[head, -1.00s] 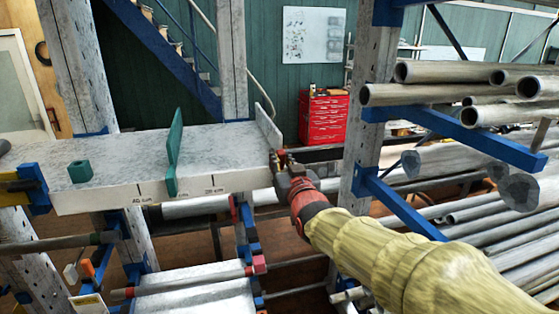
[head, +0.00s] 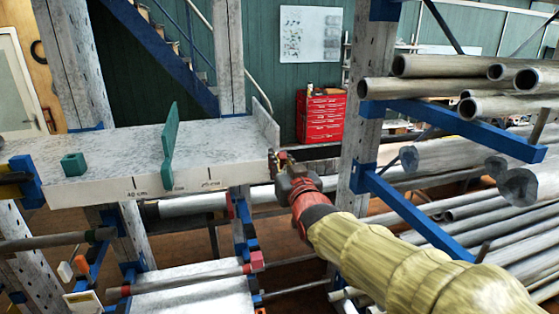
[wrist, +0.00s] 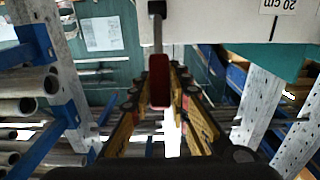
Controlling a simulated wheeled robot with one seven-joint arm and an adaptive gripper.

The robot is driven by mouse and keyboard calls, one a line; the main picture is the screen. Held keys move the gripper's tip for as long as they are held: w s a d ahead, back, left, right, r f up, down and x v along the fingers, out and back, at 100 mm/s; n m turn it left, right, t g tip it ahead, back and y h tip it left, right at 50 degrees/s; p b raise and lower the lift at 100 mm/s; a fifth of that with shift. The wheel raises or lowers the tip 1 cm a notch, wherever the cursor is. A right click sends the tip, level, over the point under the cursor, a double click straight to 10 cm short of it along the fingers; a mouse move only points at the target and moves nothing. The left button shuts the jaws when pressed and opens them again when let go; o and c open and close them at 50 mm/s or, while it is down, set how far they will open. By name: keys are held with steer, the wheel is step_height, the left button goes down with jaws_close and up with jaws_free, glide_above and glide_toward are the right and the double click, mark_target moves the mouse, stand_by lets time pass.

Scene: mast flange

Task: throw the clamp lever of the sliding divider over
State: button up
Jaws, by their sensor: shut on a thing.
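A grey-white shelf (head: 100,192) with centimetre marks on its front edge carries a thin green upright plate (head: 170,140) and, at its right end, a grey upright plate (head: 265,122). I cannot tell for certain which plate is the sliding divider. The clamp lever shows in the wrist view as a red handle (wrist: 158,85) on a grey stem, beside the shelf end. My gripper (head: 280,160) is at the shelf's right front corner. In the wrist view its fingers (wrist: 160,92) are on both sides of the red handle. In the head view the gripper hides the lever.
A green block (head: 73,164) sits on the shelf's left part. A red tool cabinet (head: 320,117) stands farther back.

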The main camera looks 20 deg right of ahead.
steer(key=shift+s+f, duration=0.1)
steer(key=shift+f, duration=0.2)
steer(key=shift+s+f+b, duration=0.6)
steer(key=shift+s+b, duration=0.1)
steer(key=shift+b, duration=0.45)
steer(key=shift+f, duration=0.1)
steer(key=shift+s+f+b, duration=0.6)
steer(key=shift+f+b, duration=0.2)
steer(key=shift+b, duration=0.4)
steer(key=o, duration=0.8)
steer(key=shift+r, duration=0.2)
